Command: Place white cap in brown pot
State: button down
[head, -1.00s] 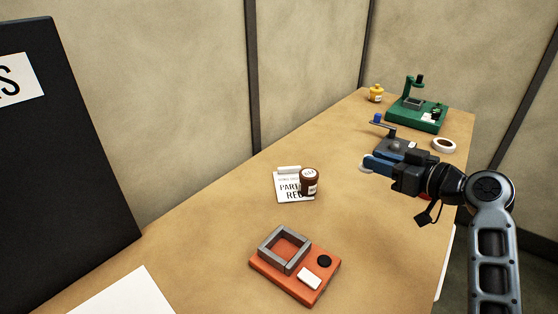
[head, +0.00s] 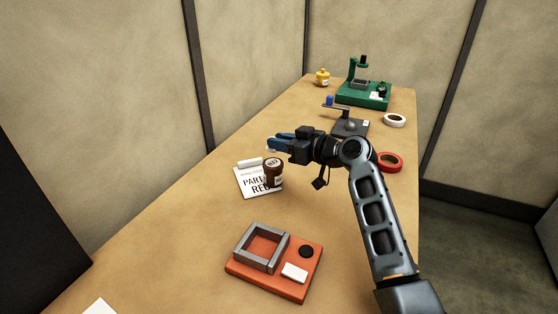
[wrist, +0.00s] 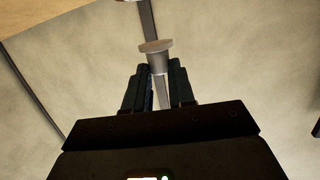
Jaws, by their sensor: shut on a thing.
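The white cap (wrist: 155,47), a pale disc on a narrow stem, is between the two fingers of my gripper (wrist: 158,72) in the wrist view. In the head view my gripper (head: 274,143) has blue fingers shut on the cap, and only a small pale bit of the cap (head: 270,150) shows at their tips. The brown pot (head: 273,174) stands upright on the table, just below the fingertips in the picture. It has a pale label on its side and a pale top. The cap is held apart from the pot.
A printed sheet (head: 250,184) lies beside the pot. An orange fixture (head: 262,283) with a grey frame is nearer. A red tape roll (head: 390,162), a white roll (head: 395,120), a dark fixture (head: 347,127), a green stand (head: 372,100) and a yellow pot (head: 322,77) are farther back.

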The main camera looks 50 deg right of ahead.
aim_at(279, 166)
jog(key=shift+w+f, duration=0.3)
jog(key=shift+f, duration=0.1)
jog(key=shift+f+b, duration=1)
jog(key=shift+f, duration=0.75)
jog(key=shift+f, duration=0.2)
jog(key=c, duration=0.9)
grip_release()
jog(key=shift+r, duration=0.1)
jog(key=shift+c, duration=0.2)
jog(key=shift+r, duration=0.15)
